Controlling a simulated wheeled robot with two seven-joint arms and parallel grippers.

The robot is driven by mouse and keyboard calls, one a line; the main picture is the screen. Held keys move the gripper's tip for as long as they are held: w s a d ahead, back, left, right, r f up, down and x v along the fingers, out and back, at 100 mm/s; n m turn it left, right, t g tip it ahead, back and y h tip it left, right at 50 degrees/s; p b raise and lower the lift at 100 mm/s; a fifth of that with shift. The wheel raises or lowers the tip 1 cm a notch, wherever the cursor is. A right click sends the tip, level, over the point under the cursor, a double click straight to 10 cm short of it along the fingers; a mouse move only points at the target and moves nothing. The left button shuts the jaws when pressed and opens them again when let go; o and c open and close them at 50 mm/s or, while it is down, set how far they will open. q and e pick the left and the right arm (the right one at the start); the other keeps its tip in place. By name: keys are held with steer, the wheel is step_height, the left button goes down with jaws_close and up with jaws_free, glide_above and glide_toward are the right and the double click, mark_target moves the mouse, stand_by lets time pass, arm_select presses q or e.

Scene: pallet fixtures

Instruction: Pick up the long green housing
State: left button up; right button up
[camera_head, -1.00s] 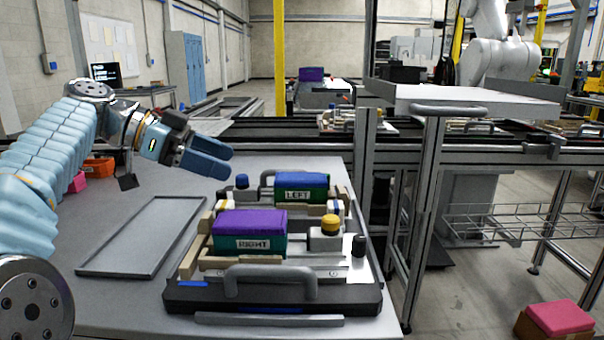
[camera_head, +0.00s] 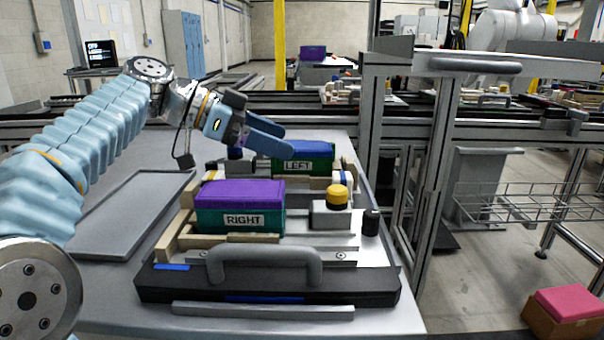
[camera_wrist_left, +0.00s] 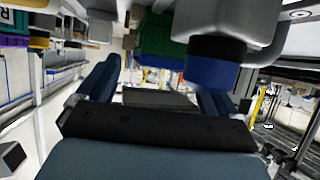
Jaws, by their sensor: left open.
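The green housing (camera_head: 318,167) has a blue top and a LEFT label. It sits in the back part of the fixture pallet (camera_head: 250,283). My left gripper (camera_head: 287,141) is open and empty, with its blue fingers at the housing's upper left; one finger overlaps the blue top in the head view, and I cannot tell whether they touch. In the left wrist view, green housing (camera_wrist_left: 160,38) shows beyond the fingers, partly hidden by a blue-capped post (camera_wrist_left: 215,72). A teal housing (camera_head: 238,219) with a purple top and a RIGHT label sits nearer on the pallet.
A yellow-capped post (camera_head: 337,197) and a black knob (camera_head: 370,222) stand right of the housings. The pallet's grey handle (camera_head: 265,262) is in front. An empty grey tray (camera_head: 125,215) lies left on the table. A metal frame (camera_head: 435,150) rises at the right.

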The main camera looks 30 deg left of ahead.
arm_select(q)
steer(key=x, duration=0.3)
steer(key=shift+d+f, duration=0.15)
steer(key=shift+f, duration=0.15)
steer(key=c, duration=1.5)
arm_select(e)
steer(key=shift+d+f, duration=0.15)
steer(key=shift+f, duration=0.35)
arm_select(q)
steer(key=shift+r, duration=0.1)
arm_select(e)
steer(key=shift+r, duration=0.1)
